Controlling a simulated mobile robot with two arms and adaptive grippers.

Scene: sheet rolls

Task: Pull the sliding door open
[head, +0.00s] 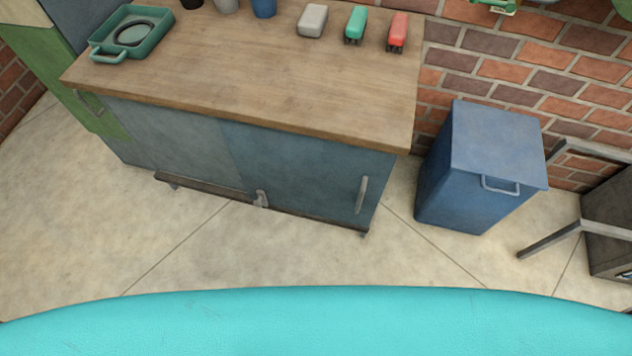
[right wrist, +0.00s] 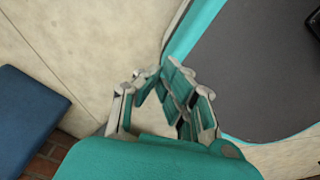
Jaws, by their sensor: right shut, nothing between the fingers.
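The blue-grey sliding door (head: 300,172) forms the right part of the cabinet front under the wooden worktop. A pale vertical handle (head: 362,195) is near its right edge. Another blue-grey panel (head: 165,140) is to its left, and the door looks closed. A small pale fitting (head: 261,199) sits low at the door's left end. My right gripper (right wrist: 158,82) shows only in the right wrist view, shut and empty above the pale floor, apart from the door. My left gripper is in neither view.
A blue lidded bin (head: 478,165) stands right of the cabinet; its edge shows in the right wrist view (right wrist: 28,115). A metal frame (head: 550,238) is at far right. The worktop (head: 250,85) holds a green tray (head: 160,40) and small items. Floor before the cabinet is clear.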

